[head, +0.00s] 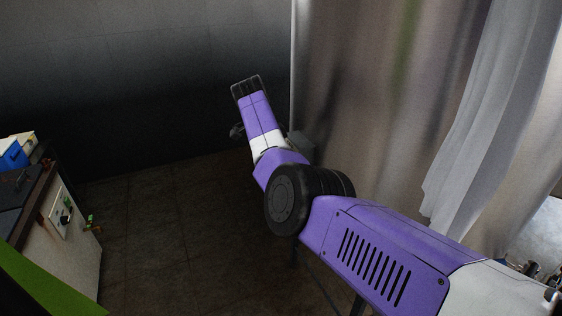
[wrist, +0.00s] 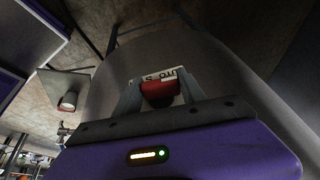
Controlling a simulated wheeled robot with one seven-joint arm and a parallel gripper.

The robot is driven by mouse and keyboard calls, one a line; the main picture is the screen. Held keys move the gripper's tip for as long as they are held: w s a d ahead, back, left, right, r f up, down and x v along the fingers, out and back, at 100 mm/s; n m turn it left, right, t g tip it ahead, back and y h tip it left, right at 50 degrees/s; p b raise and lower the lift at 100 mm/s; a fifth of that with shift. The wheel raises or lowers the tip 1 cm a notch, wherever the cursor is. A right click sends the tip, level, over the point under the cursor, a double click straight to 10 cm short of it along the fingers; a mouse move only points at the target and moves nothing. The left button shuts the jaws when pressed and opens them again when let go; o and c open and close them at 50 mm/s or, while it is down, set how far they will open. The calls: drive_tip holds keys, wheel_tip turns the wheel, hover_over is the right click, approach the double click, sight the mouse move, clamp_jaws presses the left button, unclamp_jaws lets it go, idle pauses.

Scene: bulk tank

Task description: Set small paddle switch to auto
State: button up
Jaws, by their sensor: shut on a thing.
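A red paddle (wrist: 158,90), which looks like the small paddle switch, sits in front of a pale label plate in the wrist view. Part of the label's black lettering shows upside down above the paddle. My gripper (wrist: 160,98) is shut on the red paddle, with one grey finger on each side of it. Which setting the paddle is at cannot be told. In the head view my arm reaches up and away beside the steel tank (head: 350,90). The paddle and the fingertips cannot be made out there.
A small grey box (head: 298,143) shows just behind my arm near the tank. A counter (head: 85,260) with a blue box (head: 12,155) and a switch panel stands at the left. A pale curtain (head: 490,110) hangs at the right. The dark tiled floor between is clear.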

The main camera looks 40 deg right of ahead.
drive_tip(key=o, duration=1.4)
drive_tip(key=shift+f, duration=0.15)
drive_tip(key=shift+c, duration=0.2)
drive_tip(key=b+v, duration=0.1)
drive_tip(key=v, duration=0.7)
